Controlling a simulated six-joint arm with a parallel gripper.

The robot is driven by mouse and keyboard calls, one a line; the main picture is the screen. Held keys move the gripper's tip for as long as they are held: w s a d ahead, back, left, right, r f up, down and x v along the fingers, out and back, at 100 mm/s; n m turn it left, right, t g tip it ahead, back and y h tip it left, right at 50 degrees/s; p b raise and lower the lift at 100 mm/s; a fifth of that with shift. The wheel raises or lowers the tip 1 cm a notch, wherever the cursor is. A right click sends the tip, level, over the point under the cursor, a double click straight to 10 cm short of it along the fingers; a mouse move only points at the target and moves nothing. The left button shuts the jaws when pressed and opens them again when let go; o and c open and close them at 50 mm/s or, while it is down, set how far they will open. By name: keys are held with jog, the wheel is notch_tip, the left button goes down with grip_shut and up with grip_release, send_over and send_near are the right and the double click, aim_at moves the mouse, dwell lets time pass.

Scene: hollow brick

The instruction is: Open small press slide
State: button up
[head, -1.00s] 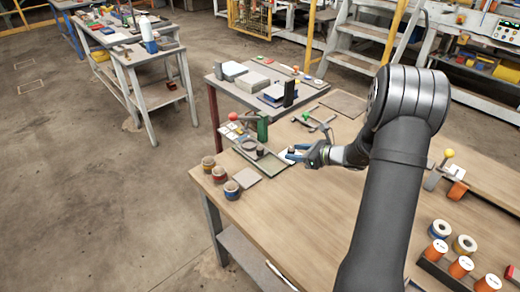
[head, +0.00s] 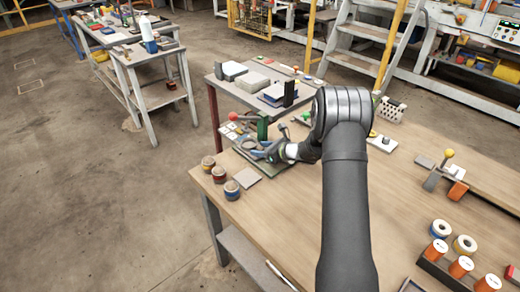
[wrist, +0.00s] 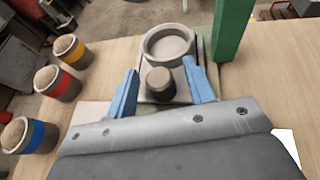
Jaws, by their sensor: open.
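The small press has a green post (head: 262,127) and a red ball (head: 233,116) on its lever; the post also shows in the wrist view (wrist: 232,28). Its slide carries a grey ring-shaped nest (wrist: 169,45) and, nearer to me, a dark round knob (wrist: 160,82). My gripper (wrist: 160,66) is open, with one blue finger on each side of the knob. Small gaps seem to show between knob and fingers; contact is unclear. In the head view my gripper (head: 258,152) is low over the slide and hides most of it.
Three round pots with yellow, red (wrist: 57,82) and blue bands stand left of the press near the table edge. A flat grey plate (head: 270,163) lies in front of the press.

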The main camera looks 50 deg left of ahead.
jog(key=shift+s+a+f, duration=0.1)
jog(key=shift+a+f, duration=0.05)
jog(key=shift+a, duration=0.25)
grip_shut()
jog(key=d, duration=0.9)
jog(key=shift+a, duration=0.1)
grip_release()
jog(key=v, duration=1.7)
jog(key=shift+d, duration=0.2)
